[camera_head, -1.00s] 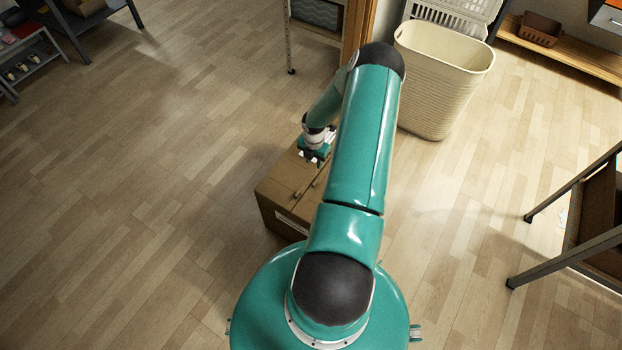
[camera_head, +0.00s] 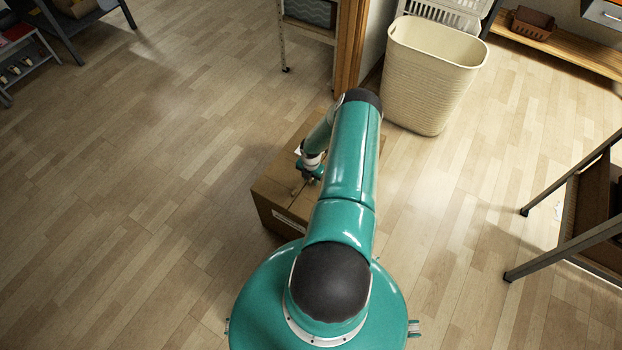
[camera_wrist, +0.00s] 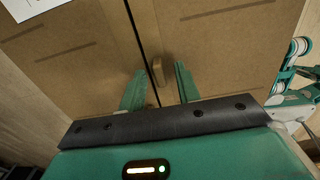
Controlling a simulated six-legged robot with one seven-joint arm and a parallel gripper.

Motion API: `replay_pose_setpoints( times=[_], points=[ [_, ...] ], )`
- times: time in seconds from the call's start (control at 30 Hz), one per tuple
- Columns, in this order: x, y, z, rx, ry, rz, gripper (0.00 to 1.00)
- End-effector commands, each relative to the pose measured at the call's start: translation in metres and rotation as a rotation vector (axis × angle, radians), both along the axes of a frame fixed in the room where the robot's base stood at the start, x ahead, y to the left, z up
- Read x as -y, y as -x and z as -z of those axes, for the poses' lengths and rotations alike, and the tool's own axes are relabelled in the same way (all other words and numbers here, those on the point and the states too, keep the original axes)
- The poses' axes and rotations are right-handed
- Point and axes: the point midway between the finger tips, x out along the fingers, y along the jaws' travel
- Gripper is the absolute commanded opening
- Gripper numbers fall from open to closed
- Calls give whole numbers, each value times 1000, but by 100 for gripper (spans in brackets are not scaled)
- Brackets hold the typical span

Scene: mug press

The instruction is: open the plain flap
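A brown cardboard box (camera_head: 268,196) stands on the floor in front of my body, its top partly hidden by my arm. In the wrist view, two closed flaps meet at a dark seam. The left flap (camera_wrist: 75,70) carries a white label (camera_wrist: 28,8). The plain flap (camera_wrist: 225,50) is on the right, with a small tan tab (camera_wrist: 158,72) beside the seam. My gripper (camera_wrist: 159,70) is open, with one finger on each side of the tab. It also shows over the box in the head view (camera_head: 309,178). Contact with the tab cannot be told.
A cream bin (camera_head: 430,85) stands behind the box to the right, near a wooden door post (camera_head: 350,45). A dark-framed rack (camera_head: 580,215) is at the right. The floor left of the box is clear.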

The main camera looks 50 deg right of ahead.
Motion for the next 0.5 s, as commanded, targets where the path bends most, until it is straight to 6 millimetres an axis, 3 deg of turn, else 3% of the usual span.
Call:
replay_pose_setpoints(
  times=[0.3, 0.47, 0.5],
  points=[
    [0, 0, 4, 0, 0, 0, 33],
    [0, 0, 3, 0, 0, 0, 1],
    [0, 0, 3, 0, 0, 0, 0]
  ],
)
